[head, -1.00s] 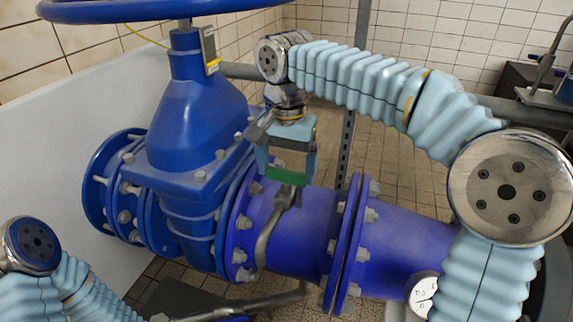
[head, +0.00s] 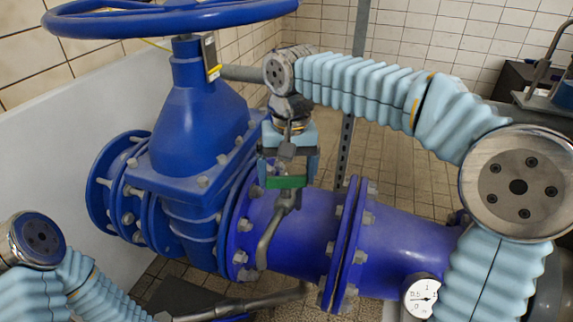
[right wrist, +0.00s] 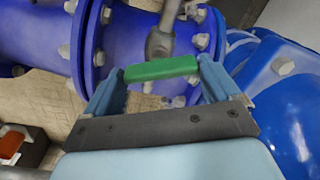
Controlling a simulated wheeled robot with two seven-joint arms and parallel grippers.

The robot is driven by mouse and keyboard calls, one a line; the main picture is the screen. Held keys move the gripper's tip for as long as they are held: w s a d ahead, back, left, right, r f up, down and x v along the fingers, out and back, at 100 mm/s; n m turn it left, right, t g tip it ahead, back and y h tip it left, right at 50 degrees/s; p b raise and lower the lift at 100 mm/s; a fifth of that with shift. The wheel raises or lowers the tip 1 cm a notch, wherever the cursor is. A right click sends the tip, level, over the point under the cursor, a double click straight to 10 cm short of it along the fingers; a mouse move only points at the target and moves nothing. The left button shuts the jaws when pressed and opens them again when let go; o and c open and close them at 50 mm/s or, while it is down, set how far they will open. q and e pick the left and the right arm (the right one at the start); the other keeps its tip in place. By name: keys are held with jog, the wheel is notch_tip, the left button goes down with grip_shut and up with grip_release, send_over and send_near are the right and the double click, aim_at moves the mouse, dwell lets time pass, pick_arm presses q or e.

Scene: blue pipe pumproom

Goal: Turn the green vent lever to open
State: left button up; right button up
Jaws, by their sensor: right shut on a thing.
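The green vent lever (head: 287,182) sits at the top of a thin grey vent pipe (head: 266,240) in front of the blue pipe. My right gripper (head: 290,172) is above the lever, with its fingers reaching down around it. In the right wrist view the green lever (right wrist: 161,69) lies crosswise between the fingertips of my right gripper (right wrist: 160,78), which is shut on it. The lever's pivot is partly hidden by the gripper.
A large blue valve body (head: 195,125) with a blue handwheel (head: 165,18) stands left of the lever. A bolted flange (head: 350,240) and a pressure gauge (head: 421,296) are to the right. Tiled floor (head: 400,170) lies open behind the pipe.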

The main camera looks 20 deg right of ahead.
jog(key=n+p, duration=0.1)
jog(key=n, duration=0.2)
jog(key=shift+d+r+n+p, duration=0.1)
jog(key=shift+r+n+p, duration=0.1)
jog(key=shift+n+p, duration=0.15)
jog(key=n+p, duration=0.1)
jog(key=n, duration=0.1)
jog(key=shift+n+y, duration=0.3)
jog(key=shift+n, duration=0.05)
jog(key=n+p, duration=0.1)
jog(key=n, duration=0.2)
jog(key=shift+p, duration=0.35)
jog(key=shift+w+f+n+p, duration=0.1)
jog(key=shift+n+p, duration=0.4)
jog(key=shift+n, duration=1.2)
jog(key=shift+g, duration=0.3)
jog(key=o, duration=0.8)
jog(key=r, duration=0.4)
jog(key=d+r, duration=0.1)
jog(key=r, duration=0.4)
jog(key=d+r, duration=0.1)
jog(key=r, duration=0.3)
jog(key=shift+w+r, duration=0.2)
jog(key=shift+r, duration=0.1)
